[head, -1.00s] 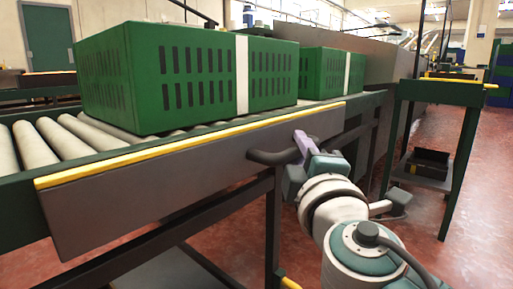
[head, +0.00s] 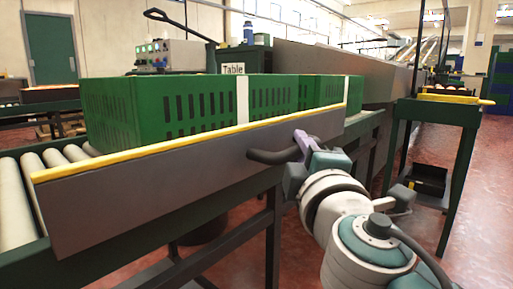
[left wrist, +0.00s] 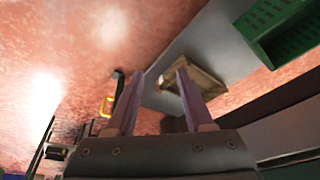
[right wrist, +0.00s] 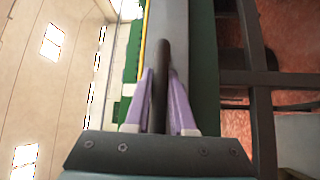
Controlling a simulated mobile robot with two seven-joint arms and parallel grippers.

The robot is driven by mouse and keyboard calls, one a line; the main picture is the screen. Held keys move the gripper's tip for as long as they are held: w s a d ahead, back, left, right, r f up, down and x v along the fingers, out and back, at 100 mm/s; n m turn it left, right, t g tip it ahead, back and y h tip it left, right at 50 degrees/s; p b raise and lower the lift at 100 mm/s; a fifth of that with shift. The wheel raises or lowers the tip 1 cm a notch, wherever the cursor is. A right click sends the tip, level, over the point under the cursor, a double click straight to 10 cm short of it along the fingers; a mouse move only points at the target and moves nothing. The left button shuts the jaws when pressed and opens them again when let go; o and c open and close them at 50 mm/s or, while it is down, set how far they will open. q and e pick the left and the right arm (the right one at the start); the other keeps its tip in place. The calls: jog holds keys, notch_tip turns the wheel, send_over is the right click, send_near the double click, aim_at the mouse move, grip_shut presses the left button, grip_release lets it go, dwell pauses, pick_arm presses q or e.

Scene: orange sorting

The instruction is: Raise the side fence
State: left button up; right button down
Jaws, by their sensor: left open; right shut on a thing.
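The side fence (head: 190,172) is a long grey panel with a yellow top edge, along the near side of the roller conveyor (head: 35,195). It stands upright in front of the lower part of the green crates (head: 160,112). A dark bar handle (head: 268,157) sticks out near its right end. My right gripper (head: 303,147) is shut on this handle. The right wrist view shows the handle (right wrist: 163,58) between the purple fingers. My left gripper (left wrist: 160,73) is open and empty over the red floor, seen only in the left wrist view.
A green stand (head: 440,110) with a yellow edge and a black bin on its lower shelf is at the right. A control box (head: 172,55) stands behind the crates. Red floor lies open between the stand and conveyor.

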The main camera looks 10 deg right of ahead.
jog(key=shift+r, duration=0.45)
jog(key=c, duration=1)
grip_release()
jog(key=shift+o, duration=1.2)
jog(key=shift+f, duration=0.15)
jog(key=s+a+f, duration=0.1)
jog(key=s, duration=0.8)
jog(key=shift+s+a+f+p, duration=0.15)
jog(key=shift+s+a+p, duration=0.05)
jog(key=shift+s+p, duration=0.25)
jog(key=shift+w, duration=0.1)
